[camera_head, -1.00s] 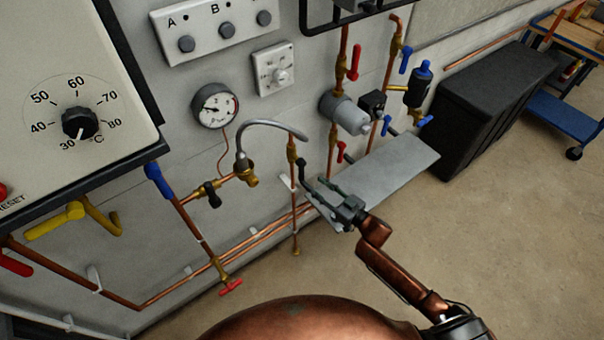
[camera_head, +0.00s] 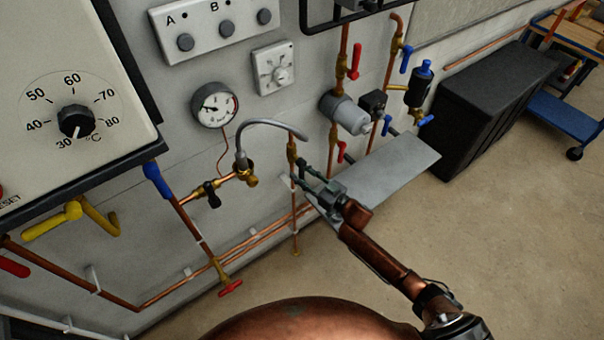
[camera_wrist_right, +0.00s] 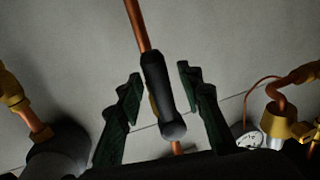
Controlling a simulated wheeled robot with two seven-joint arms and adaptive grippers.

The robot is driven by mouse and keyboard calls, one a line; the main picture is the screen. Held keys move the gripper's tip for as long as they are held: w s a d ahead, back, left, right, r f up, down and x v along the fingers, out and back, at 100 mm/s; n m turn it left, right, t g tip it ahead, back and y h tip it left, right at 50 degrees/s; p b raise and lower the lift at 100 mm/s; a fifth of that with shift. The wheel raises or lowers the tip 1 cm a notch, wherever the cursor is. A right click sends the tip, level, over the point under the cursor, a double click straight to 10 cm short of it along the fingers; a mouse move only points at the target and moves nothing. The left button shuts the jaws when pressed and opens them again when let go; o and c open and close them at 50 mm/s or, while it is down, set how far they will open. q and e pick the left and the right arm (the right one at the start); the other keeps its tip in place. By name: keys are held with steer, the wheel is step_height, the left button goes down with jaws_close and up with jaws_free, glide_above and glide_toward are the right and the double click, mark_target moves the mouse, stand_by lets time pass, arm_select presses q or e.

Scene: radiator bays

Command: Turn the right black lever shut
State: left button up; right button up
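The right black lever (camera_wrist_right: 163,95) shows in the right wrist view on a vertical copper pipe, its rounded end towards the camera. My right gripper (camera_wrist_right: 159,74) is open, with one dark green finger on each side of the lever and a visible gap to each. In the head view my right gripper (camera_head: 304,175) is at the vertical pipe below the grey hose's right end. There its fingers largely hide the lever. Another black lever (camera_head: 211,193) sits further left on a brass valve. My left gripper is not in view.
A grey curved hose (camera_head: 262,124) and a pressure gauge (camera_head: 214,105) are left of the right gripper. A grey cylinder (camera_head: 345,114) and a red lever (camera_head: 355,60) are above right.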

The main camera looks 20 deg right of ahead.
steer(key=shift+c, duration=0.6)
jaws_close()
